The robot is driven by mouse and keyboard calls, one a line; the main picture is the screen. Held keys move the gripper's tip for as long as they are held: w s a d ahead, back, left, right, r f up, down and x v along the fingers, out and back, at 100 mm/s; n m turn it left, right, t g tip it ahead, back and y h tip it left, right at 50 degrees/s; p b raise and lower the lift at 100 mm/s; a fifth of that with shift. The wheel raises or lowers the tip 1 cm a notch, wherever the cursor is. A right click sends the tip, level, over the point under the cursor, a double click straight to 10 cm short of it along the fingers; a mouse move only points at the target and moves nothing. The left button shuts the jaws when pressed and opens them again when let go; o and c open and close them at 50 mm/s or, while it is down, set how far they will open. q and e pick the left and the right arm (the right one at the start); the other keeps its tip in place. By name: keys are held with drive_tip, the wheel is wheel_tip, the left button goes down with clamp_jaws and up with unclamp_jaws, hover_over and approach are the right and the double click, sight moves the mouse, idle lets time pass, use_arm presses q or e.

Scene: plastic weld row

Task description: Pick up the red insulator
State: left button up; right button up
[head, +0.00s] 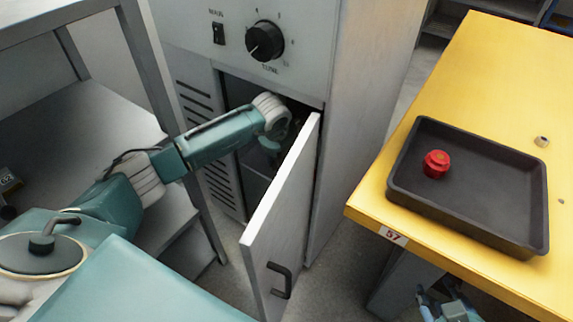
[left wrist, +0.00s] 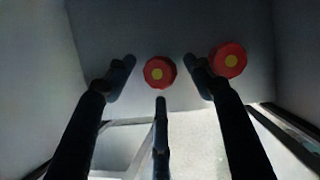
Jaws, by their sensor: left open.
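Another red insulator (head: 436,163) lies in the black tray (head: 470,218). My right gripper (head: 447,304) shows partly at the bottom right; its fingers are unclear.
The grey cabinet (head: 345,75) has its door (head: 284,215) swung open beside my left arm. The yellow table (head: 500,55) stands to the right, with a small nut-like piece (head: 542,141) beside the tray. A grey shelf (head: 80,130) stands at the left.

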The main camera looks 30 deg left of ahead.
use_arm(q)
drive_tip(key=shift+f, duration=0.1)
drive_tip(key=c, duration=1.2)
